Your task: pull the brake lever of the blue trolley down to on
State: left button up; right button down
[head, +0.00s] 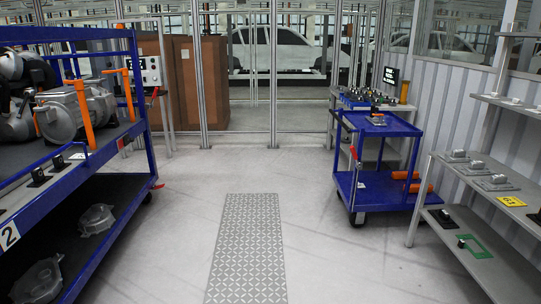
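A small blue trolley (374,188) with two shelves and black wheels stands at the right, beyond the patterned floor strip. A small red-tipped lever (353,152) shows at its left side, below the top shelf. A dark item lies on the top shelf, and orange-handled items (411,182) lie on the lower one. Neither of my grippers is in view.
A large blue rack (130,200) with motor housings and orange handles fills the left; a red-ended part (157,186) sticks out low on it. A grey shelf (455,225) stands at the right, close to the trolley. The middle floor with its patterned strip (247,245) is clear.

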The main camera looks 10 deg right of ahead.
aim_at(353, 150)
jog(key=i+l+z, duration=0.1)
jog(key=i+z, duration=0.35)
jog(key=i, duration=2.25)
jog(key=i+l+u, duration=0.1)
jog(key=i, duration=1.1)
